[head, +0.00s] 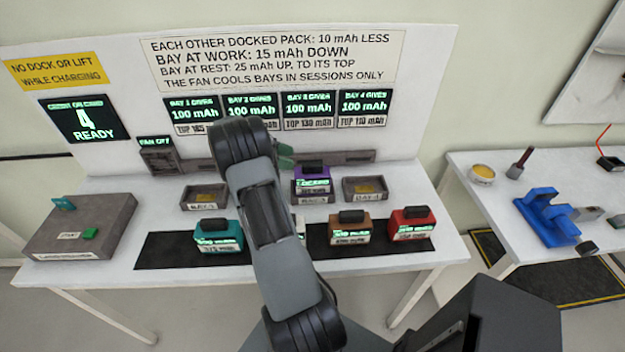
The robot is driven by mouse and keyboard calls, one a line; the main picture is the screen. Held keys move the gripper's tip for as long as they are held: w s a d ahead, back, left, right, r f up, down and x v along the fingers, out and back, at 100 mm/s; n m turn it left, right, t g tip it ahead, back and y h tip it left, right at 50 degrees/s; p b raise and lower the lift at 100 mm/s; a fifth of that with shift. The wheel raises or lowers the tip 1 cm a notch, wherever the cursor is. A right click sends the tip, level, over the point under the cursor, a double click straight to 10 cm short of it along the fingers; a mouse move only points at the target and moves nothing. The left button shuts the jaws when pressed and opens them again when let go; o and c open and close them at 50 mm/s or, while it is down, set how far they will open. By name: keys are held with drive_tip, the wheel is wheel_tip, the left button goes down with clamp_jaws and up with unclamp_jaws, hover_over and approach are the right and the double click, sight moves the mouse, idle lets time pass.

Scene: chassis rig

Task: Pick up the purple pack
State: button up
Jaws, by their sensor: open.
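The purple pack (312,174) has a black handle on top and a lit green display on its front. It sits upright in a grey bay (313,199) in the back row on the table, just right of my arm. My gripper (285,156) is mostly hidden behind my arm. Two small green parts, which look like its fingertips, show apart from each other, to the left of the pack and a little above it in the picture. They appear empty and clear of the pack.
Grey bays stand left (204,196) and right (364,188), both without packs. A teal pack (218,238), a brown pack (350,228) and a red pack (412,224) stand on black mats in front. My arm partly hides something between them. A grey console (80,228) is at left.

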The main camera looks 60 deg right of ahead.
sight(311, 164)
drive_tip(key=shift+f+p+x, duration=0.2)
drive_tip(key=shift+p+x, duration=1)
drive_tip(key=shift+x, duration=3.3)
drive_tip(key=shift+w, duration=0.15)
clamp_jaws()
